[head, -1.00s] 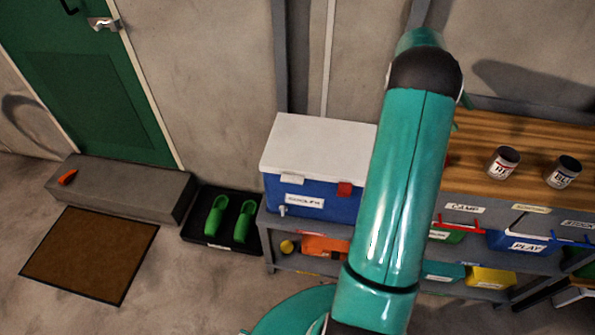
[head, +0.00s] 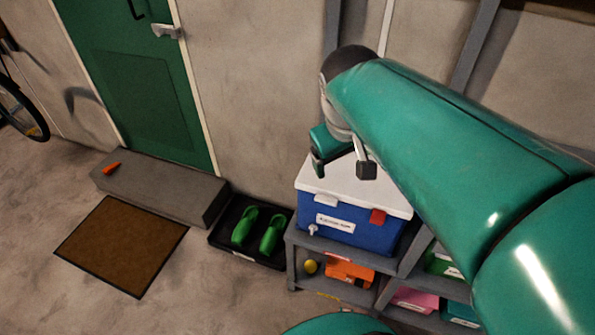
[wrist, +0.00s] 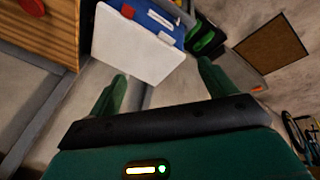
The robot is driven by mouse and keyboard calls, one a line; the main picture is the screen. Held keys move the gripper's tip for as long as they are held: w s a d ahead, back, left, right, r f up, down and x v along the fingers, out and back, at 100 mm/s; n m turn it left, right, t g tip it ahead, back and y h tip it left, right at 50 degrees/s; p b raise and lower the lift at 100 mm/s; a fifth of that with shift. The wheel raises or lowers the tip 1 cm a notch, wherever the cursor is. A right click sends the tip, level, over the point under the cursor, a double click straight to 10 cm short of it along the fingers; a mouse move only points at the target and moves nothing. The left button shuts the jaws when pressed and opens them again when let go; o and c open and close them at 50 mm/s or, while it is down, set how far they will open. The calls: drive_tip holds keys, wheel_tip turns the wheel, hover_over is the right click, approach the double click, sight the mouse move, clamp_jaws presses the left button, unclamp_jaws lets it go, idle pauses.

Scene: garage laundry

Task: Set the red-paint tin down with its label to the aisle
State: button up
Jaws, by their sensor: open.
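The red-paint tin does not show for certain in any current view. In the wrist view a red object (wrist: 33,6) is cut off by the top edge over the wooden bench top (wrist: 45,30); I cannot tell what it is. My gripper (head: 342,168) is open and appears empty in front of the wall, above the white cooler lid in the picture. Its two spread fingers also show in the wrist view (wrist: 160,88), with nothing between them.
A blue cooler (head: 350,228) with a white lid stands on the grey shelf unit (head: 298,262). Green clogs (head: 258,230) lie in a black tray (head: 222,238). A grey step (head: 160,190) and brown mat (head: 120,246) lie left. The floor around the mat is clear.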

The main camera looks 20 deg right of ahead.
drive_tip(key=s+a+f+t+y, duration=0.2)
drive_tip(key=s+a, duration=0.3)
drive_tip(key=a, duration=0.4)
drive_tip(key=shift+m+t, duration=0.3)
drive_tip(key=shift+m, duration=0.1)
drive_tip(key=shift+s, duration=0.15)
